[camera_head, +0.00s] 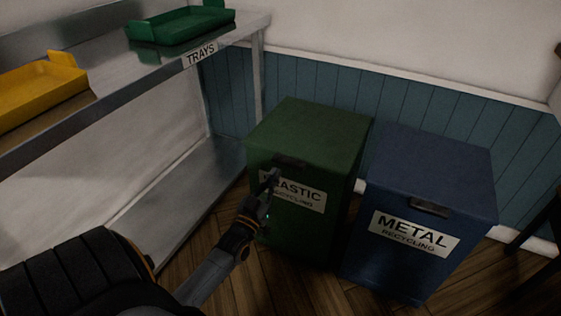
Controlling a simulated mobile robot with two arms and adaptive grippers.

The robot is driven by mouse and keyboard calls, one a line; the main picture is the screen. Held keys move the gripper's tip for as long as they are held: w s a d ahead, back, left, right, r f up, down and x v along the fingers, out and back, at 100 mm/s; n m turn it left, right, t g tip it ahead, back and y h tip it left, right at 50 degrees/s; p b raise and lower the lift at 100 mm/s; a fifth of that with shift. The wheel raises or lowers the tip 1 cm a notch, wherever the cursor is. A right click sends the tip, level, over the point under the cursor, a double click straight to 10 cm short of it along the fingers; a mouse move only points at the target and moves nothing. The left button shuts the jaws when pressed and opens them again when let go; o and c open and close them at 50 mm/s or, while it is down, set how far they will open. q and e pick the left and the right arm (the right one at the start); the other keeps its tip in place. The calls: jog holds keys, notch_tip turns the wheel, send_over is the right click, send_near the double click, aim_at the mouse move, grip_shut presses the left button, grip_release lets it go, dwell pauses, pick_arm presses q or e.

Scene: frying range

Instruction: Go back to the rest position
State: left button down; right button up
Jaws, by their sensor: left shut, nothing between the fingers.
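My left gripper (269,181) is shut and empty. It shows in front of the green plastic recycling bin (307,135), over the left part of its white label and just below its dark handle. I cannot tell whether its fingertips touch the bin's front. The left arm comes in from the lower left and reaches up toward the bin. The bin's lid is closed. My right gripper is out of view.
A closed blue metal recycling bin (433,172) stands to the right of the green one. A steel shelf (106,112) at the left bears a yellow tray (42,92) and a green tray (182,27). Bare wooden floor (215,285) shows in front of the bins.

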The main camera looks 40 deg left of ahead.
pick_arm(q)
jog(key=v, duration=0.3)
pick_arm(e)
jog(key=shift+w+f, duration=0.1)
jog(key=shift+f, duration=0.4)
pick_arm(q)
jog(key=shift+w+d, duration=0.1)
